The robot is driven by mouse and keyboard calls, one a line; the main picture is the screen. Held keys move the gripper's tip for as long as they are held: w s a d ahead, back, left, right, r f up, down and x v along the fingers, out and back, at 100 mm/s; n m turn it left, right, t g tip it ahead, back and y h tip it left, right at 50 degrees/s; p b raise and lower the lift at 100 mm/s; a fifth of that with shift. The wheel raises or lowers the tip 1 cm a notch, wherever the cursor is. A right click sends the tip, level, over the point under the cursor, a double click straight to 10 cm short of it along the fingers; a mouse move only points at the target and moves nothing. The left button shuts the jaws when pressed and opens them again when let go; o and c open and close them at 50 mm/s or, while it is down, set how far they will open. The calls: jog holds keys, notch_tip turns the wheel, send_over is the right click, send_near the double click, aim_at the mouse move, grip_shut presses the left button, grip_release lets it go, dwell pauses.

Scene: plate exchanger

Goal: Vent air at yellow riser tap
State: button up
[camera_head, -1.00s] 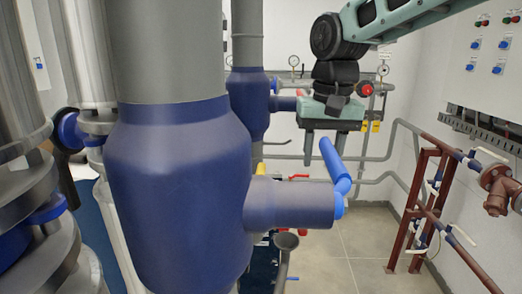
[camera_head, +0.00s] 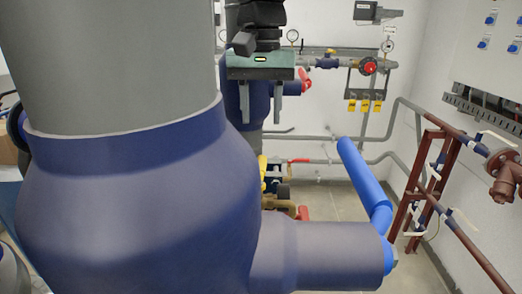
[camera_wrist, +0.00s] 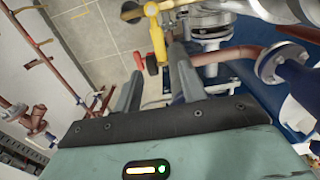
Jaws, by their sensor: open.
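My gripper (camera_head: 260,122) is open and empty, pointing down behind the large blue pipe fitting in the head view. In the wrist view my gripper (camera_wrist: 157,72) has its two fingers apart. A yellow tap handle (camera_wrist: 156,38) shows just beyond the fingertips, roughly between them in the picture; I see no contact. A yellow part (camera_head: 263,172) also shows low behind the fitting in the head view, below my gripper. I cannot tell whether it is the same tap. The lower part of the riser there is hidden by the fitting.
The big blue fitting (camera_head: 130,215) fills the left foreground, with a blue lever (camera_head: 362,172) sticking up from its side branch. Red-brown pipework (camera_head: 425,185) stands at the right. A red valve wheel (camera_head: 368,67) and yellow tags (camera_head: 364,105) hang at the back wall. Some floor is clear between.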

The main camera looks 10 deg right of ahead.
notch_tip(320, 180, down, 9)
jog(key=shift+f+p, duration=0.2)
jog(key=shift+p, duration=0.65)
jog(key=shift+c, duration=0.3)
grip_shut()
